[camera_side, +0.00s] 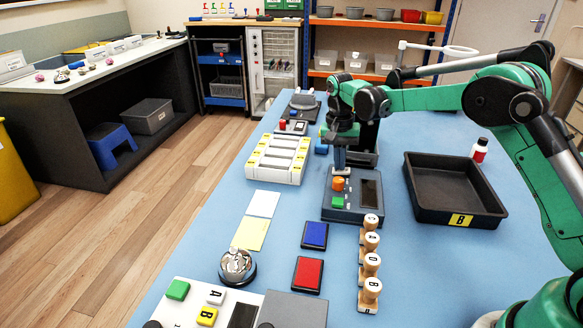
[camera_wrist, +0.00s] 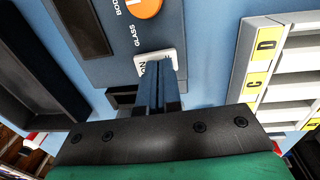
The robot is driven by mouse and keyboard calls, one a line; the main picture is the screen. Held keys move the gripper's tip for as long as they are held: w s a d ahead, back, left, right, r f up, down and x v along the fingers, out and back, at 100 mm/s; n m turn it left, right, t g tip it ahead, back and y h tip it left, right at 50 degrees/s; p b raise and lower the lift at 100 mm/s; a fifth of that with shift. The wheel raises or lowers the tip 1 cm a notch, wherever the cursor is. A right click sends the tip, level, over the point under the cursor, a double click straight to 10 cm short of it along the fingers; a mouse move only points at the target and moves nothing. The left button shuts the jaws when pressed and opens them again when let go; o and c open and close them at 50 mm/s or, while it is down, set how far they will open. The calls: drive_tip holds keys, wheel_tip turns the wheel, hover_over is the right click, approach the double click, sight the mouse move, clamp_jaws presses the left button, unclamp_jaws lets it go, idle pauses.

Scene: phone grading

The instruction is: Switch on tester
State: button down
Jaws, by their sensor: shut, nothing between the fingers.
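The tester (camera_side: 352,214) is a dark blue-grey box on the blue table, with an orange button (camera_side: 339,184), a green button (camera_side: 338,202) and a dark window. In the wrist view the tester (camera_wrist: 118,72) shows the printed words BODY and GLASS and part of the orange button (camera_wrist: 144,6). A white switch (camera_wrist: 156,55) with a partly hidden "ON" label sits at its edge. My gripper (camera_side: 340,168) points down at the tester's far end, shut and empty. In the wrist view its fingertips (camera_wrist: 157,66) are at the switch and hide part of it; I cannot tell whether they touch.
A black tray (camera_side: 425,204) marked B stands right of the tester. A white slotted rack (camera_side: 270,174) is at left. Wooden stamps (camera_side: 370,291), a blue pad (camera_side: 314,235), a red pad (camera_side: 307,274) and a bell (camera_side: 237,267) lie nearer the camera.

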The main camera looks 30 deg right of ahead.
drive_tip(key=shift+r, duration=0.1)
wheel_tip(320, 180, up, 14)
drive_tip(key=w+a, duration=0.1)
drive_tip(key=shift+w+a, duration=0.2)
idle(0.3)
drive_tip(key=shift+s+d, duration=0.5)
drive_tip(key=shift+d, duration=0.05)
idle(0.3)
